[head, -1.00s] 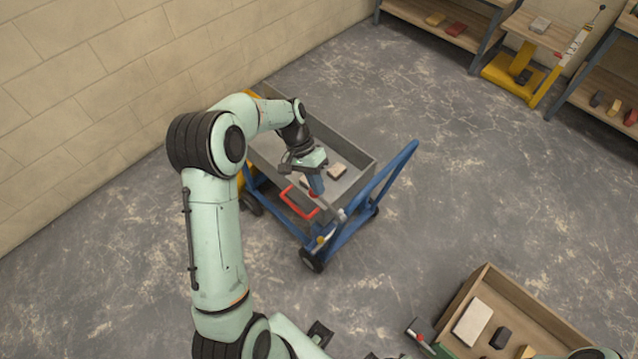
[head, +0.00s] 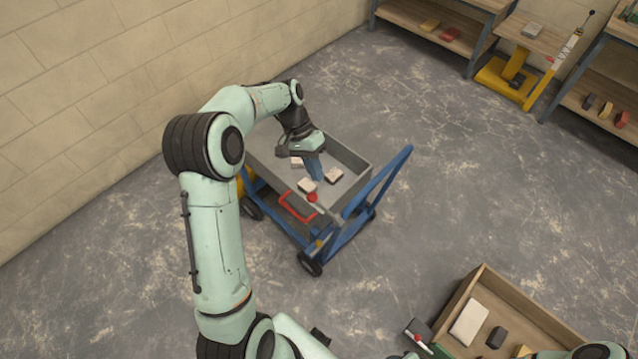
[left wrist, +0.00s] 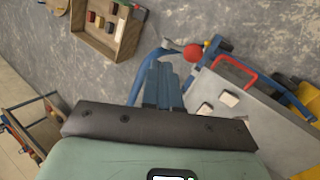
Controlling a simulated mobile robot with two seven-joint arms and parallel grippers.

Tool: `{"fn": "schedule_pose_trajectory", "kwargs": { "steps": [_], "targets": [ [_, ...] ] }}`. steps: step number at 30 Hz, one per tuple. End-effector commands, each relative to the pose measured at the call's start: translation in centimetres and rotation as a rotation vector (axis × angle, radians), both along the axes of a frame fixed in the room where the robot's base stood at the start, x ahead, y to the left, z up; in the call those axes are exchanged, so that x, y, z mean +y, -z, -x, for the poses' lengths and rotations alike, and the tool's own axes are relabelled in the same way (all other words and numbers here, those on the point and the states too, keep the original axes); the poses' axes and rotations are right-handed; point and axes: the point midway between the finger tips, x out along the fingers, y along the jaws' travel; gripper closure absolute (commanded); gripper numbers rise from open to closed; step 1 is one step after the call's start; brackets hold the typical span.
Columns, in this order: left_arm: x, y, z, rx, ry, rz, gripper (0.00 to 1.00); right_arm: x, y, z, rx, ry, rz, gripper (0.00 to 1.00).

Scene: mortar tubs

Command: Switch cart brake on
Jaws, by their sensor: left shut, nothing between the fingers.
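The cart has a blue frame (head: 376,184) and a grey tray (head: 350,155), and stands on the floor near the wall. A brake lever with a red knob (head: 312,197) is at the tray's near side; the knob also shows in the left wrist view (left wrist: 193,52). A red bar handle (head: 290,209) is beside it. My left gripper (head: 316,174) is shut and empty, over the tray just beyond the knob and apart from it. Its blue fingers show in the left wrist view (left wrist: 160,85).
Several pale blocks, one of them (head: 334,175), lie in the tray. A wooden crate (head: 540,320) with blocks is at lower right. Shelves (head: 440,42) and a yellow stand (head: 505,82) are at the back right. The floor between is clear.

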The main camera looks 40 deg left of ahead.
Motion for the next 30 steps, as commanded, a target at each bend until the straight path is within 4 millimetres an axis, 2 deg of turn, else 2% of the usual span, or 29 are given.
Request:
{"fn": "schedule_pose_trajectory", "kwargs": {
  "steps": [3,9,30],
  "targets": [
    [1.3,-2.0,-0.3,-0.004,-0.001,-0.001,1.0,0.0,-0.4,-0.4,-0.004,-0.001,-0.001,0.57],
    [2.3,-3.5,-0.5,-0.002,0.001,0.001,1.0,0.0,-0.8,-0.7,-0.007,-0.001,-0.001,0.57],
    [2.5,-3.7,-0.4,0.001,0.003,0.001,1.0,0.0,-0.8,-0.7,-0.008,0.0,-0.001,0.57]
  ]
}}
